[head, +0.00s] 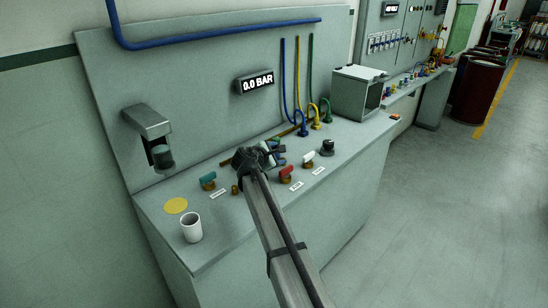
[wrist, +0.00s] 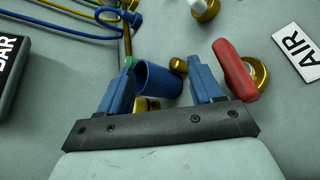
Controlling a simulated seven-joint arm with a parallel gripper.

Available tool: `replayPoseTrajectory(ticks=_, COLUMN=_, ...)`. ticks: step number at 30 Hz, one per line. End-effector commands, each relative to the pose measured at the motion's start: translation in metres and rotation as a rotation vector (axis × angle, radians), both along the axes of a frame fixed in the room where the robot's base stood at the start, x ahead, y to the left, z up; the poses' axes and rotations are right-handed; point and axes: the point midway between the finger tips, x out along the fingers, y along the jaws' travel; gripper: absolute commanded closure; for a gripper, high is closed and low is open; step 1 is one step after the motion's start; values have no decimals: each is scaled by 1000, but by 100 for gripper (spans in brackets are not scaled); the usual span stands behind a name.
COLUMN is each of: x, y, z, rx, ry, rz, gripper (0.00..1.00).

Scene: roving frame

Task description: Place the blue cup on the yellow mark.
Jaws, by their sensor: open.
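The yellow mark (head: 176,205) is a flat round disc on the left part of the counter in the head view. The blue cup (wrist: 157,80) shows in the wrist view, between the two blue fingers of my gripper (wrist: 162,66). The fingers are open, with visible gaps beside the cup. In the head view my gripper (head: 250,158) is over the middle of the counter, right of the mark. I cannot make out the cup there; the gripper and arm hide that spot.
A white cup (head: 191,227) stands just in front of the yellow mark. A green-handled valve (head: 208,181) and a red-handled valve (head: 286,175) flank my gripper; the red handle (wrist: 235,70) is close to the right finger. A dispenser (head: 150,135) overhangs the back left. A grey box (head: 358,93) stands right.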

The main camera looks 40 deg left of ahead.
Motion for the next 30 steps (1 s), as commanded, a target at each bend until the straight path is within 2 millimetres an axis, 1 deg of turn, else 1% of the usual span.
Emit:
replayPoseTrajectory(ticks=1, x=-5, y=-1, z=-3, rx=-69, ry=-65, rz=43, gripper=35)
replayPoseTrajectory(ticks=3, x=-8, y=2, z=-3, rx=-166, ry=-160, rz=97, gripper=35)
replayPoseTrajectory(ticks=9, x=-12, y=14, z=-8, rx=-421, ry=-403, rz=224, gripper=35)
replayPoseTrajectory(ticks=15, x=-13, y=24, z=-14, rx=-593, ry=-560, rz=296, gripper=35)
replayPoseTrajectory(ticks=20, x=-12, y=28, z=-16, rx=-649, ry=-611, rz=319, gripper=35)
replayPoseTrajectory(ticks=27, x=5, y=37, z=-16, rx=-656, ry=-616, rz=320, gripper=35)
replayPoseTrajectory(ticks=30, x=10, y=39, z=-17, rx=-654, ry=-616, rz=321, gripper=35)
